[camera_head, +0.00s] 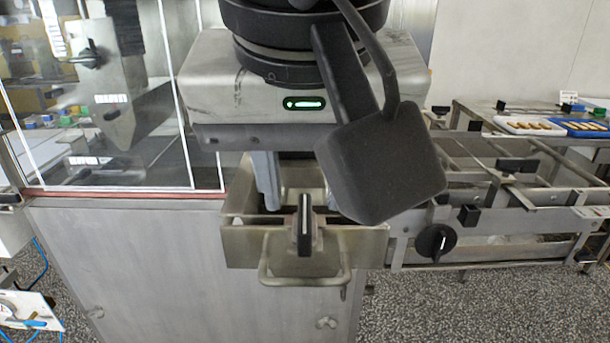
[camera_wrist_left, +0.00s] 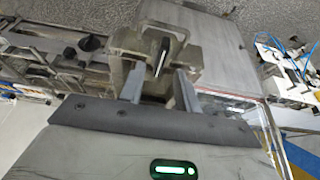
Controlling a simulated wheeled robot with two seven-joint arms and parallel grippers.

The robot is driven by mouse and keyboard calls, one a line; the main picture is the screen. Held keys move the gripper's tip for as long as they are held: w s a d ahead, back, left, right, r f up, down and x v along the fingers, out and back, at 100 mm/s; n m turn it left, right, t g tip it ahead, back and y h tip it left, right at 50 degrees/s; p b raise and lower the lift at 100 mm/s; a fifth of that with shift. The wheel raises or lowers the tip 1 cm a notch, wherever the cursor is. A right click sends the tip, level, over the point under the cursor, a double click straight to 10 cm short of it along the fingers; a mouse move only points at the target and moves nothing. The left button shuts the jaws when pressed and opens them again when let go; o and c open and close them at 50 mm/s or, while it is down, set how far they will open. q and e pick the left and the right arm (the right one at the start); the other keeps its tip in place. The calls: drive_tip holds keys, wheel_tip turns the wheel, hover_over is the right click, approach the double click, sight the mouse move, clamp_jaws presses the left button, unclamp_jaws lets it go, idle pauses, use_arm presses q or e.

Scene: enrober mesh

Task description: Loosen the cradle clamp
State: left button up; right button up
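The cradle clamp shows as a small black lever (camera_head: 304,226) standing upright on the front wall of a metal cradle box (camera_head: 252,245). In the left wrist view the lever (camera_wrist_left: 161,56) is between and slightly beyond my two finger ends. My left gripper (camera_head: 304,203) points down over the box, with its fingers wide apart and nothing between them held. In the left wrist view the left gripper (camera_wrist_left: 160,76) is open, with a gap on each side of the lever. In the head view, part of my own arm hides the right finger's upper part. My right gripper is not in view.
A bent metal handle (camera_head: 305,278) sticks out below the lever. A black knob (camera_head: 435,242) sits on the rail frame to the right. A glass-fronted cabinet (camera_head: 110,100) stands left. White (camera_head: 528,126) and blue (camera_head: 585,128) trays are at the back right.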

sight(305, 213)
use_arm(q)
drive_tip(key=shift+b+x, duration=0.75)
drive_tip(key=shift+x, duration=0.8)
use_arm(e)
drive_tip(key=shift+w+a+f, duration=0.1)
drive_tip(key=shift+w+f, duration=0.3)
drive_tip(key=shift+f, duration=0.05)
use_arm(q)
clamp_jaws()
